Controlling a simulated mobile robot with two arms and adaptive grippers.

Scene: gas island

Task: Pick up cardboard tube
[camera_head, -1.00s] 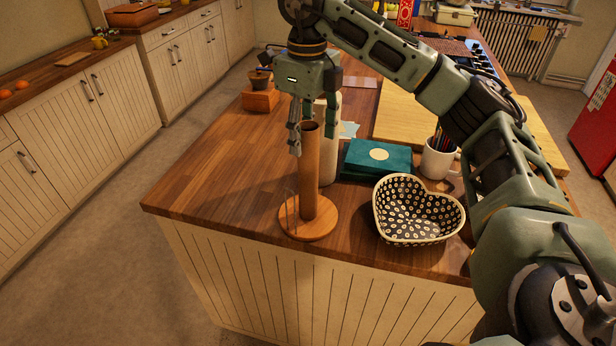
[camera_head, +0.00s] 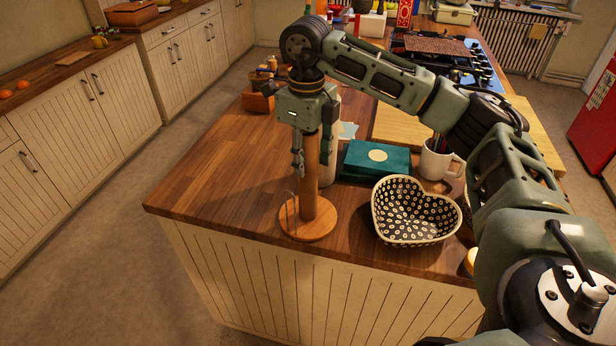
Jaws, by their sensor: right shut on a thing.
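The cardboard tube (camera_head: 309,190) is a brown upright cylinder standing on a round wooden base (camera_head: 318,229) with a thin wire loop, near the front of the wooden island top. My right gripper (camera_head: 311,165) comes down from above, with one finger on each side of the tube's upper part. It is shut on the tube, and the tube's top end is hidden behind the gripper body. The tube still stands upright over its base. My left gripper is not in view.
A heart-shaped patterned bowl (camera_head: 414,213) sits right of the base. Behind are a teal box (camera_head: 376,159), a white mug (camera_head: 437,160) with pens and a pale cylinder partly hidden by the gripper. The worktop (camera_head: 215,185) left of the tube is clear.

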